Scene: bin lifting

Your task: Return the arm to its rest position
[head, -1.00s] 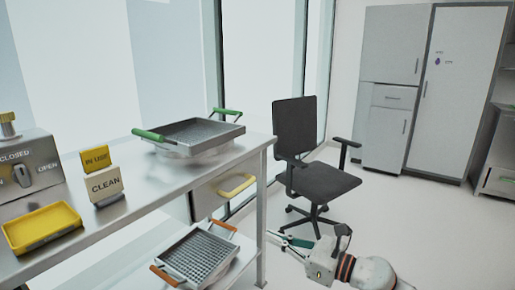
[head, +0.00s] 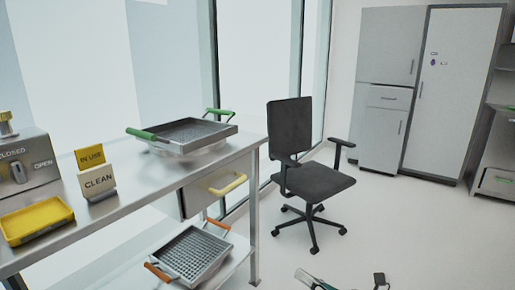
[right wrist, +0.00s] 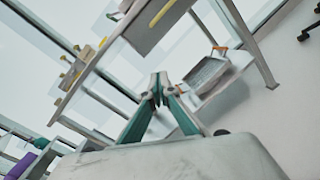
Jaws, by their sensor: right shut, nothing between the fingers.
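My right gripper (head: 303,275) shows only in part at the bottom edge of the head view, low over the floor to the right of the metal table (head: 110,215). In the right wrist view its two green-and-grey fingers (right wrist: 159,80) meet at the tips, with nothing between them. The gripper is apart from the table and the trays. Most of my right arm is below the head picture. My left gripper is in neither view.
A green-handled tray (head: 190,133) stands on the table, with an orange-handled basket (head: 193,255) on the shelf below. A yellow-handled drawer (head: 200,197) is under the tabletop. A black office chair (head: 310,180) stands beyond.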

